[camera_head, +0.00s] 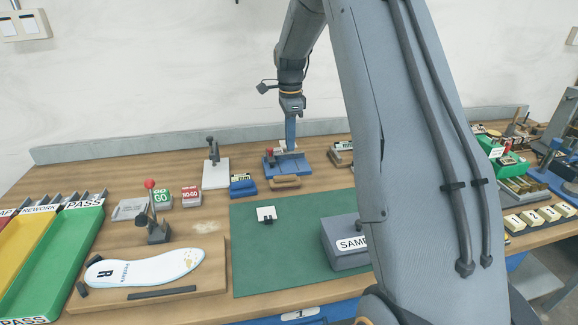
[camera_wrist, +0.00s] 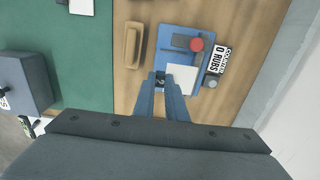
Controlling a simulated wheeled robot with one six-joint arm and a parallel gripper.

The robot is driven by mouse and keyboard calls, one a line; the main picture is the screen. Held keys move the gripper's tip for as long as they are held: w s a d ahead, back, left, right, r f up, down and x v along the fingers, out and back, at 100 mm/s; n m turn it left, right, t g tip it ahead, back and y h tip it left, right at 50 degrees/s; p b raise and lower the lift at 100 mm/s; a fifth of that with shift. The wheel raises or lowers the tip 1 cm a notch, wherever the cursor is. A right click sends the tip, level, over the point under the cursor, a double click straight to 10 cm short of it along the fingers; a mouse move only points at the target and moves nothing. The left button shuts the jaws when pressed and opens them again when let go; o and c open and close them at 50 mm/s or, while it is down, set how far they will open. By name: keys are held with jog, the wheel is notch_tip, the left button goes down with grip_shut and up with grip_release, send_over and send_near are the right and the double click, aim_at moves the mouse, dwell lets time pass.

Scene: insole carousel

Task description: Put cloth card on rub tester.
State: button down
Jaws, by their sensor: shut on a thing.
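The rub tester (camera_head: 285,167) has a blue base and a red knob, and stands at the back of the table. It also shows in the wrist view (camera_wrist: 172,39), next to a label reading 0 RUBS. My gripper (camera_head: 291,146) points down over the tester. In the wrist view my blue fingers (camera_wrist: 162,80) are shut on a small dark clip at the edge of a white square card (camera_wrist: 183,80). The card overlaps the tester's base; I cannot tell whether it touches. Another white card (camera_head: 266,213) with a black clip lies on the green mat.
A tan wooden block (camera_head: 286,182) lies in front of the tester. A small blue block (camera_head: 243,187) is left of it. The grey SAMPLE box (camera_head: 345,250) stands on the green mat (camera_head: 262,270). A white stand (camera_head: 216,174) is further left. The wall is close behind.

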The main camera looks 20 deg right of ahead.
notch_tip(320, 180, down, 8)
jog(key=shift+f+p, duration=0.1)
jog(key=shift+p, duration=1.05)
jog(key=shift+f, duration=0.1)
jog(key=c, duration=1.8)
grip_release()
